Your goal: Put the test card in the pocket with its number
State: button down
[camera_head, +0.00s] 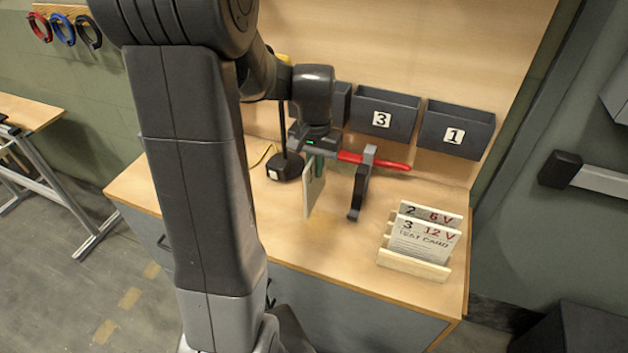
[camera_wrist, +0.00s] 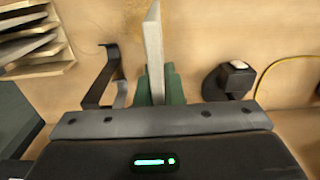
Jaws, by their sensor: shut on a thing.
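My gripper (camera_head: 317,166) is shut on a thin pale test card (camera_head: 312,194), which hangs upright below it over the bench. In the wrist view the card (camera_wrist: 153,50) stands edge-on between the green fingers (camera_wrist: 160,88). Its number cannot be read. Dark wall pockets line the back panel: one marked 3 (camera_head: 385,112), one marked 1 (camera_head: 455,131) to its right, and one (camera_head: 341,103) partly hidden behind my arm, its number not visible. Two more cards, 2 6 V (camera_head: 447,214) and 3 12 V (camera_head: 424,241), stand in a wooden rack (camera_head: 412,264) at the bench's right.
A dark stand (camera_head: 358,192) with a red-handled tool (camera_head: 386,162) stands between the held card and the rack. A black device (camera_head: 284,166) with a yellow cable is left of the card. The bench (camera_head: 345,252) is clear in front.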

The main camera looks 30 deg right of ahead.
aim_at(315, 183)
jog(key=shift+f, duration=2.7)
jog(key=shift+f, duration=0.15)
jog(key=c, duration=1.5)
grip_release()
jog(key=shift+c, duration=0.2)
jog(key=shift+r, duration=0.2)
